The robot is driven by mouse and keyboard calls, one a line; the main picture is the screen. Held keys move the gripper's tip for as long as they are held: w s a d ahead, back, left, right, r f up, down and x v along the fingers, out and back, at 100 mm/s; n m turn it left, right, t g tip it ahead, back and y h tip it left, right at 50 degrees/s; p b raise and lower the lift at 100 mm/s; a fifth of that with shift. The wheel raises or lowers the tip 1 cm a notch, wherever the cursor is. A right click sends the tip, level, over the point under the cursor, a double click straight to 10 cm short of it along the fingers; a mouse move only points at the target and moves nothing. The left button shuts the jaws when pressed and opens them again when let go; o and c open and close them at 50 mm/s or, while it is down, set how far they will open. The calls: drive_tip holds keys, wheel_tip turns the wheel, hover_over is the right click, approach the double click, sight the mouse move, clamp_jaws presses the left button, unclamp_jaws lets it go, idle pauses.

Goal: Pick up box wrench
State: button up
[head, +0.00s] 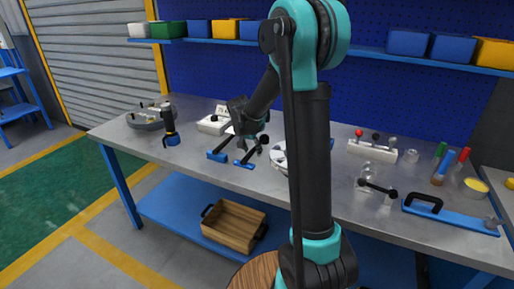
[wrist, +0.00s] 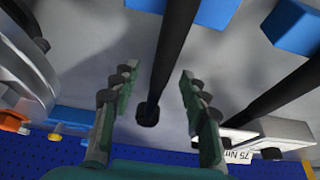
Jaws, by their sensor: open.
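Two black-handled tools with blue block ends lie on the grey workbench (head: 330,190); I cannot tell for sure which is the box wrench. One tool (head: 244,164) is under my gripper (head: 250,137) in the head view. In the wrist view its black handle (wrist: 172,62) runs between the two fingers of my gripper (wrist: 158,76), with clear space on both sides. My gripper is open and holds nothing. The second tool (head: 217,156) lies just left in the head view; its blue end (wrist: 290,26) is at the upper right in the wrist view.
A white block labelled 75 Nm (wrist: 268,138) is close to the second tool. A round grey flanged part (wrist: 22,75) is at the left of the wrist view. A blue-black tool (head: 171,132) stands farther left. A wooden crate (head: 233,225) sits on the lower shelf.

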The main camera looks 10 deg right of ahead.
clamp_jaws()
drive_tip(key=shift+r, duration=0.1)
idle(0.4)
wheel_tip(320, 180, up, 20)
idle(0.5)
drive_tip(key=c, duration=0.7)
unclamp_jaws()
clamp_jaws()
